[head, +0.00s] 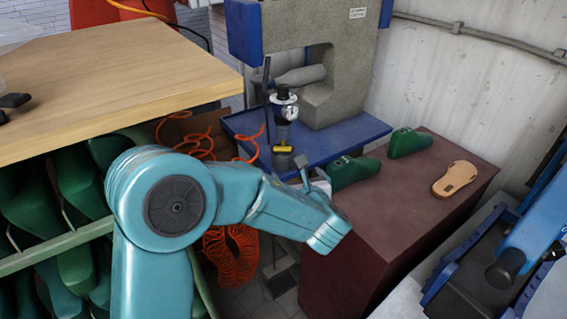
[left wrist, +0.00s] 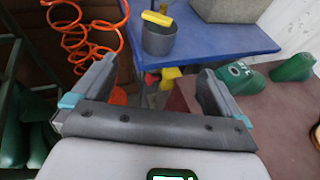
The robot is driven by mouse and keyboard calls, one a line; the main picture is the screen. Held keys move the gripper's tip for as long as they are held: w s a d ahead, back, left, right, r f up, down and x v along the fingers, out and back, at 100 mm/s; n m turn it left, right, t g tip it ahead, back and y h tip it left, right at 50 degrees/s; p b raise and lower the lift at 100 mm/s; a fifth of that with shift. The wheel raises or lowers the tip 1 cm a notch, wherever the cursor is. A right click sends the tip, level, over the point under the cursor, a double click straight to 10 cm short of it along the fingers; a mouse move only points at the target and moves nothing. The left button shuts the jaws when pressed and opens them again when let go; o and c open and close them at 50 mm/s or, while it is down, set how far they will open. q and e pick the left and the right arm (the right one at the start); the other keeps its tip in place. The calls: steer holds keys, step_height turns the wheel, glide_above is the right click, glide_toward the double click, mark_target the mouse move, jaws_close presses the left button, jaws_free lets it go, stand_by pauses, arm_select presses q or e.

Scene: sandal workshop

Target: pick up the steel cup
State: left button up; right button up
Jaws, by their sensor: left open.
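The steel cup (head: 283,161) is a small grey cup standing near the front edge of the blue machine table. A yellow-handled tool (head: 283,148) stands in it or rises from it. In the left wrist view the cup (left wrist: 159,42) is ahead, slightly above the gap between my fingers. My left gripper (head: 312,178) is open and empty, in front of the table, apart from the cup. Its two fingers also show in the left wrist view (left wrist: 157,82). My right gripper is not in view.
Left of the cup are coiled orange hoses (head: 197,146). Right of it, a dark red cabinet (head: 400,215) carries green shoe lasts (head: 408,142) and a tan sole (head: 455,179). The grey machine (head: 335,85) rises behind. A wooden bench (head: 110,75) is at left.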

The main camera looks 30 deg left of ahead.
mark_target(285, 158)
arm_select(q)
steer(key=x, duration=0.3)
steer(key=p+x, duration=0.1)
steer(key=x, duration=0.6)
steer(key=shift+w+a+r, duration=0.15)
steer(key=shift+w+a, duration=0.1)
steer(key=shift+a, duration=0.15)
steer(key=p+x, duration=0.1)
steer(key=x, duration=0.4)
steer(key=shift+f+p, duration=0.25)
steer(key=shift+p, duration=0.05)
steer(key=c, duration=1.1)
